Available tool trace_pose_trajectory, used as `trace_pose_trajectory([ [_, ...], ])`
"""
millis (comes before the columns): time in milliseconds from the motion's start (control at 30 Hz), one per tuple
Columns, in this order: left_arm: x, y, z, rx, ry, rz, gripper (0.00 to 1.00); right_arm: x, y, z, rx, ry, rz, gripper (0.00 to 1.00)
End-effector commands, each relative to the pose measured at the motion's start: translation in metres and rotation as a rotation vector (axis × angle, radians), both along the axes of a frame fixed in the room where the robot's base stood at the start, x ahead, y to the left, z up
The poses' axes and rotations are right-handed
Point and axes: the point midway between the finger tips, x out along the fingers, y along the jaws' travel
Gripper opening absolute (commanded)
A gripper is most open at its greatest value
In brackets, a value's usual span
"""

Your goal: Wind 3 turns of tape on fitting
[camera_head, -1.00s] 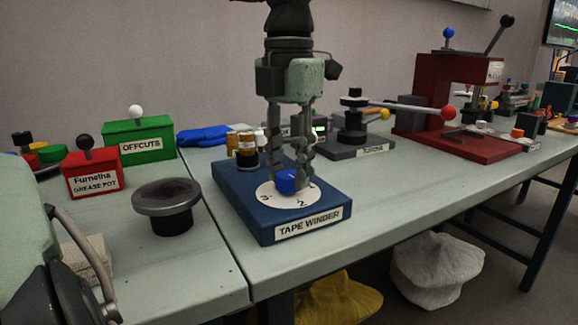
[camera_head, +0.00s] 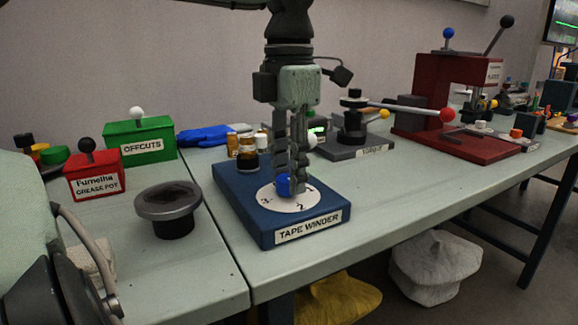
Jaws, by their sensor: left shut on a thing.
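The blue tape winder (camera_head: 240,206) sits on the bench, with a white numbered dial (camera_head: 302,205) on its top. The numbers 1, 2 and 3 show on the dial. A blue knob (camera_head: 283,186) stands at the dial's middle. My left gripper (camera_head: 290,188) points straight down over the dial and is shut on the blue knob, its fingers partly hiding it. My right gripper is not clearly in view; only a large pale arm part shows at the left edge.
Small brown jars (camera_head: 247,152) stand behind the winder. A torque stand (camera_head: 350,140) with a red-ended lever (camera_head: 446,115) and a red press (camera_head: 420,145) are to the right. A grey round dish (camera_head: 168,204), red grease pot (camera_head: 95,182) and green offcuts box (camera_head: 148,139) are left.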

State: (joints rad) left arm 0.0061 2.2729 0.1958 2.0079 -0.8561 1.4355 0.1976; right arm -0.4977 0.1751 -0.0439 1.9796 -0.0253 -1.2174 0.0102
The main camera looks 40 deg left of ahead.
Motion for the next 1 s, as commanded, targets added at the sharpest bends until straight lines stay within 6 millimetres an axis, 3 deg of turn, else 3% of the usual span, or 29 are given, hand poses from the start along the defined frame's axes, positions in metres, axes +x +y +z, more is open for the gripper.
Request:
trace_pose_trajectory([
  [200,-0.001,-0.001,0.001,-0.003,0.003,-0.250,0.00,0.000,0.000,0.014,0.000,0.000,0.000,0.00],
  [467,-0.001,-0.001,-0.001,-0.001,0.004,-0.267,0.00,0.000,0.000,0.013,0.000,0.000,0.000,0.00],
  [733,-0.001,-0.001,0.001,-0.004,0.005,-0.540,0.00,0.000,0.000,0.028,0.000,0.000,0.000,0.00],
  [1000,-0.001,-0.001,-0.001,-0.001,0.004,-0.567,0.00,0.000,0.000,0.027,0.000,0.000,0.000,0.00],
])
